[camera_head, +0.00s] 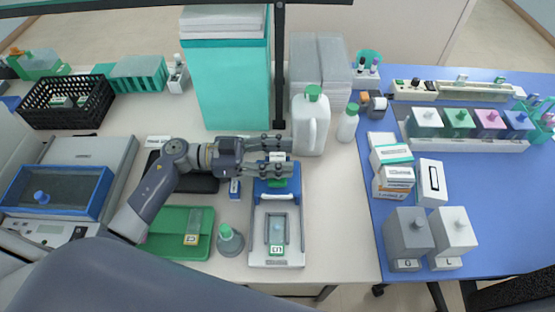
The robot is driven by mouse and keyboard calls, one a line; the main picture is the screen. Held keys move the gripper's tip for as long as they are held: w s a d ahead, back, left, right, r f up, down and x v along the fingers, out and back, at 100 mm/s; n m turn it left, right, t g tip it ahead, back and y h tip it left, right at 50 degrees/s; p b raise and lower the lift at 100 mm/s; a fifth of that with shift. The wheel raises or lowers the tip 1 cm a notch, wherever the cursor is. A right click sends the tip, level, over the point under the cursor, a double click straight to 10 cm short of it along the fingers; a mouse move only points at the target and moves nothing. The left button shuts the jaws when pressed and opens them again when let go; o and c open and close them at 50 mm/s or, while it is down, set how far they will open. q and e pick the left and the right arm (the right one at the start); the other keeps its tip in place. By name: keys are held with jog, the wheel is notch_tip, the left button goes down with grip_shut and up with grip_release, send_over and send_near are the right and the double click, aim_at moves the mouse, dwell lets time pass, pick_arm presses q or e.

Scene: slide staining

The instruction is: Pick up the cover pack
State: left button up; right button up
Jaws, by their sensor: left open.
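My left gripper (284,157) reaches in from the left above the back of the blue-and-white slide device (257,226). Its two fingers are spread and point right. A small white labelled pack (277,156) shows between the fingertips; it may be the cover pack, but its label is too small to read. I cannot tell whether the fingers touch it. A small blue-and-white box (235,188) stands just below the gripper, left of the device. My right gripper is not in view.
A white jug (311,122) and a teal box (228,85) stand close behind the gripper. A grey cone-shaped bottle (230,240) and green tray (163,243) lie left of the device. White boxes (431,182) stand on the blue bench at right. Table space right of the device is clear.

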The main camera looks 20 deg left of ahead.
aim_at(279, 158)
pick_arm(q)
grip_shut()
jog(key=shift+r, duration=0.1)
jog(key=shift+r, duration=0.6)
jog(key=shift+s+r+b, duration=0.2)
jog(key=shift+r+b, duration=0.25)
jog(key=shift+r, duration=0.6)
jog(key=s+a+r+b, duration=0.1)
jog(key=s+a+b, duration=0.1)
jog(key=s, duration=1.3)
jog(key=shift+s+a+r, duration=0.2)
jog(key=shift+a+r, duration=0.05)
